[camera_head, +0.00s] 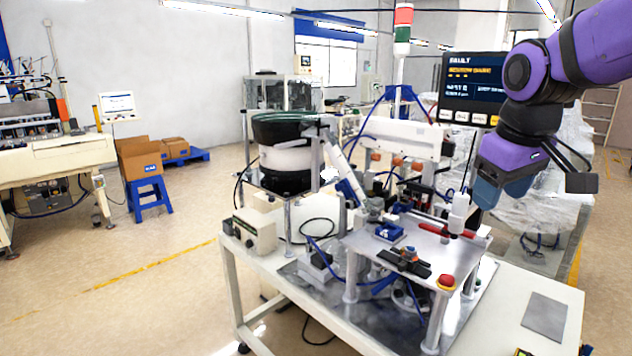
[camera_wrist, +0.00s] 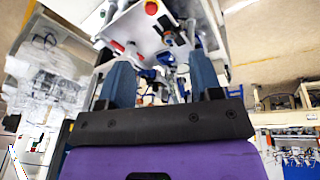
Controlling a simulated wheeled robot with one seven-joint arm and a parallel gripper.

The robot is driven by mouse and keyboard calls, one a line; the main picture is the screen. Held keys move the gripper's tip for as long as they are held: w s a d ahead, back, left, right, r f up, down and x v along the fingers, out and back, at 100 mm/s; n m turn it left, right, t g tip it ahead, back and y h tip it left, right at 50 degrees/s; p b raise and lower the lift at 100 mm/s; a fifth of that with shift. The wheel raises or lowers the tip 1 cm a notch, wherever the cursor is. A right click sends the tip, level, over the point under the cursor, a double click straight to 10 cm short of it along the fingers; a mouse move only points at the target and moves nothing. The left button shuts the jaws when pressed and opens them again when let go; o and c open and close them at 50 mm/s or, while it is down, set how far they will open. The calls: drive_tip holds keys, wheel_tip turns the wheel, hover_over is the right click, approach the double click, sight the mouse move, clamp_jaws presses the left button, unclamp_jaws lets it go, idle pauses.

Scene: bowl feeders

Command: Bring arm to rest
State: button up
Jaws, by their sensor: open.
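My gripper (camera_head: 487,192) hangs at the right of the head view, at the end of my purple and black arm. It points downward and is beside and above the right part of the machine table. In the wrist view my gripper (camera_wrist: 160,88) shows two blue fingers set well apart, with nothing held between them. Beyond the fingers the metal machine plate (camera_wrist: 140,22) shows, with red and blue parts on it. The fingertips do not appear to touch anything.
A bowl feeder (camera_head: 285,150) stands on the white table (camera_head: 235,283). A metal work plate (camera_head: 425,250) carries a red button (camera_head: 446,281). A screen (camera_head: 472,85) reading FAULT stands behind my arm. A grey pad (camera_head: 545,316) lies at the table's right.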

drive_tip(key=s+d+f+m+t, duration=0.1)
drive_tip(key=s+m, duration=0.3)
drive_tip(key=s, duration=1.1)
drive_tip(key=shift+s+d+f+t+y, duration=0.2)
drive_tip(key=shift+d+f+t+y, duration=0.1)
drive_tip(key=shift+d+t, duration=0.3)
